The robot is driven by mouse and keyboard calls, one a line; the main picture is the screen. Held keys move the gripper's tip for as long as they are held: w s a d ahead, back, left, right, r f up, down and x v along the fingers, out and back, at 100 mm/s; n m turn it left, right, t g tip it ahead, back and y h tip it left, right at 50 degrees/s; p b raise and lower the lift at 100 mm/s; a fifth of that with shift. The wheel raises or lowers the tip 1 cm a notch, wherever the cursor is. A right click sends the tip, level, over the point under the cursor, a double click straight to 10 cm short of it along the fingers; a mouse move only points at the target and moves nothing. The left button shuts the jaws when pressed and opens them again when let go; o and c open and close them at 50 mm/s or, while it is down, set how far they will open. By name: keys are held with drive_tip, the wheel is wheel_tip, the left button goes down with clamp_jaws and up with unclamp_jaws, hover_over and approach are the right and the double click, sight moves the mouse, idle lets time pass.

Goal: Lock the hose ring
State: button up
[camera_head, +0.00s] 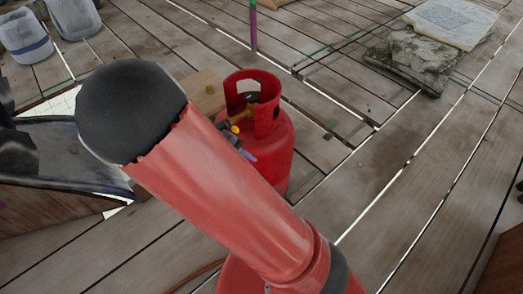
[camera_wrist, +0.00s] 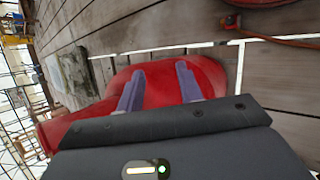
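A red gas cylinder (camera_head: 278,148) stands upright on the deck, with an open collar around its top. Brass and yellow valve parts (camera_head: 236,125) show at its left side, partly hidden by my red arm. I cannot make out the hose ring clearly. In the wrist view, the two purple-grey fingers of my gripper (camera_wrist: 160,82) stand apart with nothing seen between them. They are in front of a large red surface (camera_wrist: 150,75), probably the cylinder; contact cannot be told. My arm hides most of the gripper in the head view.
An orange hose (camera_wrist: 285,42) lies on the planks in the wrist view. A stone slab (camera_head: 415,57) with a pale sheet lies at the back right. Plastic containers (camera_head: 25,38) stand back left. A purple and green post (camera_head: 253,25) rises behind the cylinder.

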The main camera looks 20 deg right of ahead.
drive_tip(key=s+r+m+t+y+b, duration=0.1)
drive_tip(key=s+r+t+y, duration=0.2)
drive_tip(key=r, duration=0.6)
drive_tip(key=s+r+m+t+y, duration=0.2)
drive_tip(key=s+r+t+y, duration=0.2)
drive_tip(key=s+r, duration=0.4)
drive_tip(key=shift+s+r+m+y+b, duration=0.35)
drive_tip(key=shift+r+y, duration=0.15)
drive_tip(key=shift+r, duration=0.5)
drive_tip(key=shift+w+d, duration=0.1)
